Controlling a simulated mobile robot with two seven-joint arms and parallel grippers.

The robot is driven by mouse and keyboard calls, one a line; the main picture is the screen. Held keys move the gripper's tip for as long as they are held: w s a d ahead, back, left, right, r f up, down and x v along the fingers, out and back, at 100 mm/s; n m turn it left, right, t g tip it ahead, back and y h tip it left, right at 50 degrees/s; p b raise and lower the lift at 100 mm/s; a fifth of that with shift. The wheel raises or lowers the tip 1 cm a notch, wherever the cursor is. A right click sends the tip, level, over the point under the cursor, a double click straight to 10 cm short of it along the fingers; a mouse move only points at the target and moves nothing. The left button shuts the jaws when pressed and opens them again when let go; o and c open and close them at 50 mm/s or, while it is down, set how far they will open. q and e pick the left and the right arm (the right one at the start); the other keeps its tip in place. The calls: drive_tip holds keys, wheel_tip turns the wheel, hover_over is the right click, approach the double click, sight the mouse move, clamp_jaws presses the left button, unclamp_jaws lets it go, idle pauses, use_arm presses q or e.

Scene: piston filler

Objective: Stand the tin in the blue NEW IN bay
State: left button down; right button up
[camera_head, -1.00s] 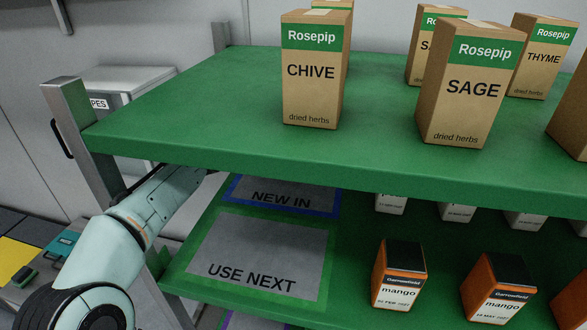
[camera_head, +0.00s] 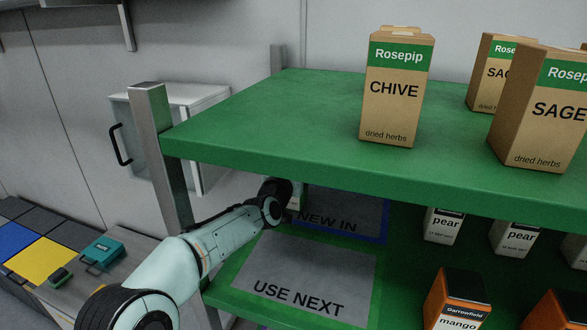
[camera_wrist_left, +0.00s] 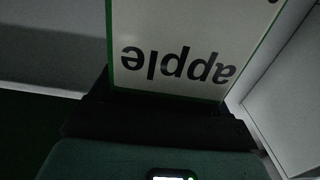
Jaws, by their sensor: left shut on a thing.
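The tin (camera_wrist_left: 180,55), with a white label reading "apple" and green edges, fills the upper middle of the left wrist view; its lettering appears upside down there. My left gripper (camera_wrist_left: 160,112) is shut on it. In the head view my left arm reaches in under the upper green shelf, with its dark wrist (camera_head: 274,203) at the left edge of the blue-bordered NEW IN bay (camera_head: 362,212). Only a small pale part of the tin shows beside the wrist. I cannot tell whether its base touches the bay. My right gripper is out of view.
The upper shelf (camera_head: 270,125) overhangs the bay and carries herb boxes. The USE NEXT bay (camera_head: 300,268) in front is empty. Pear tins (camera_head: 442,225) and orange mango tins (camera_head: 458,300) stand to the right. A metal post (camera_head: 160,150) rises left of the arm.

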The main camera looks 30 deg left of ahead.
use_arm(q)
drive_tip(key=shift+s+r, duration=0.15)
drive_tip(key=shift+r, duration=0.05)
drive_tip(key=shift+d, duration=0.1)
drive_tip(key=shift+w+d, duration=0.15)
drive_tip(key=shift+w, duration=0.25)
drive_tip(key=shift+w+f, duration=0.15)
drive_tip(key=shift+f, duration=0.05)
unclamp_jaws()
drive_tip(key=shift+s, duration=0.35)
drive_tip(key=shift+r, duration=0.15)
